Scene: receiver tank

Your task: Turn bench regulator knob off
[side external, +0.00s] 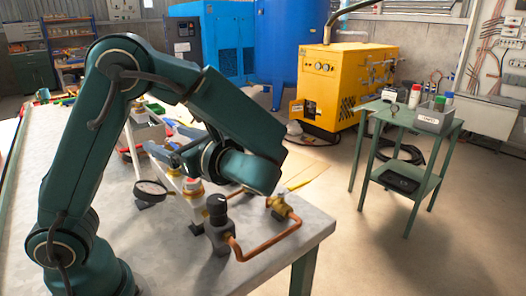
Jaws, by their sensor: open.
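The bench regulator is a grey block (219,237) with a black cylindrical knob (216,206) on top. It stands near the front right corner of the bench. A pale mark shows on the knob, but its setting is too small to read. A copper pipe (268,246) runs from the block to a brass valve fitting (281,206). My gripper (158,151) is open, beyond and to the left of the knob and apart from it. My wrist hides part of the gripper, and its fingertips are hard to make out.
A round gauge (152,189) and a white stand with a red-topped part (193,184) are left of the regulator. Bins and tools clutter the bench's far side. The front of the grey bench top (165,262) is clear. A green side table (412,118) stands apart at right.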

